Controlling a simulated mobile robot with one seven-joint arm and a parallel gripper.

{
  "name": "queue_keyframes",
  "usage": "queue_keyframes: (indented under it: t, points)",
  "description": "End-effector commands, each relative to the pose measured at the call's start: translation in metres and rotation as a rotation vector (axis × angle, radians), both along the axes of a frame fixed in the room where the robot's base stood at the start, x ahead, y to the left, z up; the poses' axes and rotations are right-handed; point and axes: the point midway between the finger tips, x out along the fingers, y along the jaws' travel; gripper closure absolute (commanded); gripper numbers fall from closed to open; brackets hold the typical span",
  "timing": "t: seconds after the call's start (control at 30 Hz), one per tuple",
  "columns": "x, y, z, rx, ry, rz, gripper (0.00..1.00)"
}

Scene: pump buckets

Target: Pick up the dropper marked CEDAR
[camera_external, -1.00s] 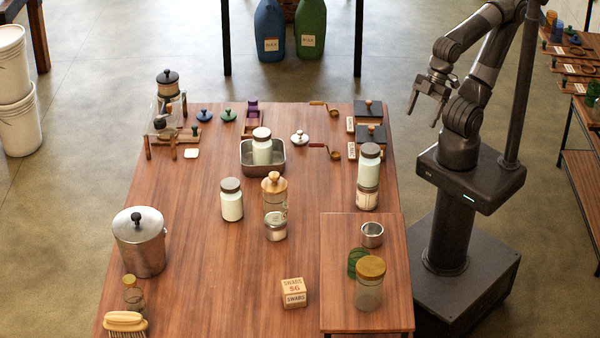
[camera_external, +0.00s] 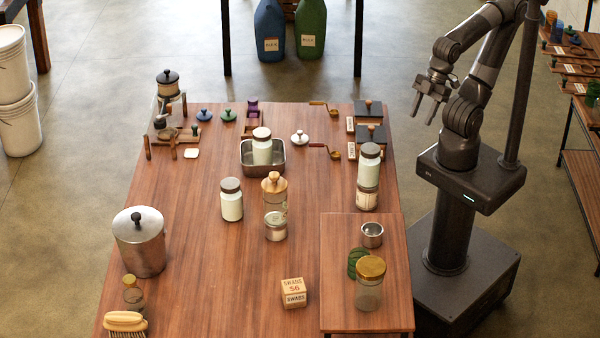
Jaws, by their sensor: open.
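I cannot make out any label reading CEDAR, and I cannot tell which thing is the dropper. A small glass bottle with a tan top (camera_external: 133,292) stands at the front left of the wooden table, its marking too small to read. A glass vessel with a wooden knobbed top (camera_external: 274,198) stands mid-table behind a small lidded jar (camera_external: 276,228). My gripper (camera_external: 422,119) is open and empty, pointing down in the air beyond the table's right edge, apart from everything on the table.
A metal pail (camera_external: 139,245) stands at the left and a brush (camera_external: 125,322) at the front left. White jars (camera_external: 231,203) and a metal tray (camera_external: 272,172) fill the middle. A raised board (camera_external: 340,270) carries a gold-lidded jar (camera_external: 369,290).

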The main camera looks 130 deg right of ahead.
Motion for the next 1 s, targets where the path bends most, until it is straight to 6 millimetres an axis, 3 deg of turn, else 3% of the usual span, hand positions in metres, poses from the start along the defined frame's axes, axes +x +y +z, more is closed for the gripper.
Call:
queue_keyframes:
  t: [0.17, 0.37, 0.7, 1.0]
  points:
    - [0.003, -0.001, -0.001, -0.007, 0.001, -0.002, 0.57]
    - [0.036, -0.005, -0.020, -0.079, 0.004, -0.018, 0.57]
    - [0.119, -0.010, -0.087, -0.184, -0.005, 0.028, 0.57]
    - [0.170, 0.004, -0.159, -0.127, -0.030, 0.124, 0.57]
